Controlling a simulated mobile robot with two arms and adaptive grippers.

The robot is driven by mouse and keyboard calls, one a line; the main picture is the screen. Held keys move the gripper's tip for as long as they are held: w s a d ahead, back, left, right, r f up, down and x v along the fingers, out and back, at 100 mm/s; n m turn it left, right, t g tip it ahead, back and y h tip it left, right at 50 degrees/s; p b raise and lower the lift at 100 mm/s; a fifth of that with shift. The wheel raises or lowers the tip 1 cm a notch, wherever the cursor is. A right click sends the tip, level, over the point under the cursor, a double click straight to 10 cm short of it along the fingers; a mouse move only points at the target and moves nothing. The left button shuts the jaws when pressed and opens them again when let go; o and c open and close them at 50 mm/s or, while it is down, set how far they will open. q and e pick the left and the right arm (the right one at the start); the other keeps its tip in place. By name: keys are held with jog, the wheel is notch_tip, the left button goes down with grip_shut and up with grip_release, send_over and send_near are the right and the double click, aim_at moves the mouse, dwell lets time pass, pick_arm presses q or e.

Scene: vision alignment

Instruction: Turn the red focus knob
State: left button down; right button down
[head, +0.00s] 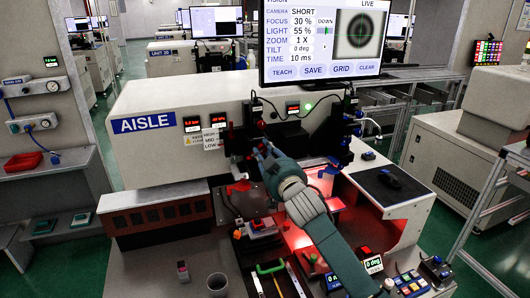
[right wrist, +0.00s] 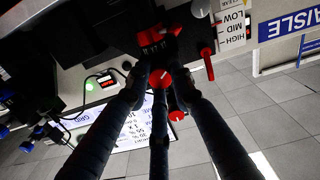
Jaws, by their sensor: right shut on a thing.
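My right gripper (head: 262,150) reaches up from the lower right in the head view to the dark camera mount at the front of the machine. In the right wrist view my right gripper (right wrist: 158,82) has its dark fingers closed around a small round red knob (right wrist: 161,78). In the head view the fingers and the mount hide most of this knob. The monitor (head: 315,42) reads FOCUS 30 %, LIGHT 55 % and DOWN, with a live picture of a dark ringed target. My left gripper is not in view.
Another red knob (right wrist: 177,116) and a red part (right wrist: 158,38) sit close to the fingers. A red lever (right wrist: 200,8) is beside a HIGH-MID-LOW label (right wrist: 232,22). The AISLE machine housing (head: 165,158) stands left of the mount. A mouse pad (head: 391,185) lies at right.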

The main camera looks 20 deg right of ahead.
jog(key=shift+f, duration=0.15)
jog(key=m+p, duration=0.1)
jog(key=m, duration=0.3)
jog(key=shift+a+m, duration=0.1)
jog(key=shift+m, duration=0.3)
jog(key=m+p, duration=0.1)
jog(key=m, duration=0.1)
jog(key=shift+m, duration=0.3)
jog(key=shift+m+p, duration=0.65)
jog(key=shift+m, duration=1.15)
jog(key=c, duration=1.5)
grip_release()
jog(key=shift+s, duration=0.1)
jog(key=s, duration=1.1)
jog(key=shift+s+d, duration=0.2)
jog(key=shift+s, duration=0.2)
